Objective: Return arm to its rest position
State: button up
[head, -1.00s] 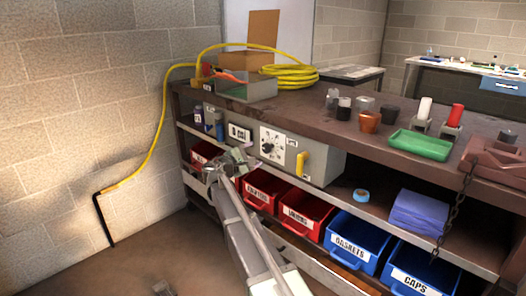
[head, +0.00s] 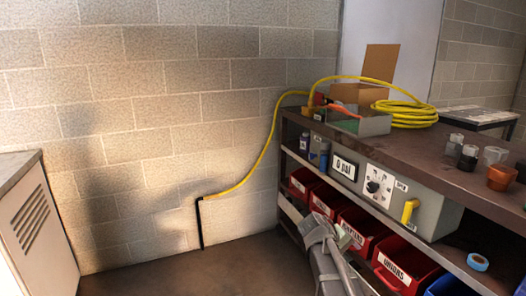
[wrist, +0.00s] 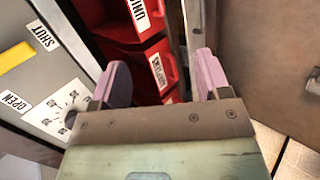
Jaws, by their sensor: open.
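My arm reaches up from the bottom of the head view, with my gripper (head: 343,236) in front of the red bins on the lower shelf. In the wrist view my gripper (wrist: 163,77) is open, its two pale purple fingers apart with nothing held between them. The red bins (wrist: 135,45) show beyond the gap. The grey control box (head: 385,190), with a dial, a display and a yellow handle (head: 409,211), sits on the shelf above and to the right of the gripper. It also shows at the left of the wrist view (wrist: 45,75), apart from the fingers.
The workbench (head: 465,170) carries a coiled yellow hose (head: 405,112), a tray (head: 362,124) and several small pots. A blue tape roll (head: 478,262) lies on the shelf. A vented white cabinet (head: 30,220) stands at left. Floor (head: 180,275) between cabinet and bench is clear.

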jog(key=s+a+f+m+g+y, duration=0.15)
jog(key=s+a+y, duration=0.3)
jog(key=s, duration=0.55)
jog(key=s+a+f+m+g+y, duration=0.1)
jog(key=s+a+f+m+y, duration=0.2)
jog(key=s+a, duration=0.5)
notch_tip(320, 180, up, 31)
jog(key=s+d+n+y+p, duration=0.1)
jog(key=d+p, duration=0.1)
jog(key=p, duration=2.9)
jog(key=shift+s, duration=0.15)
jog(key=shift+t, duration=0.25)
jog(key=shift+c, duration=0.5)
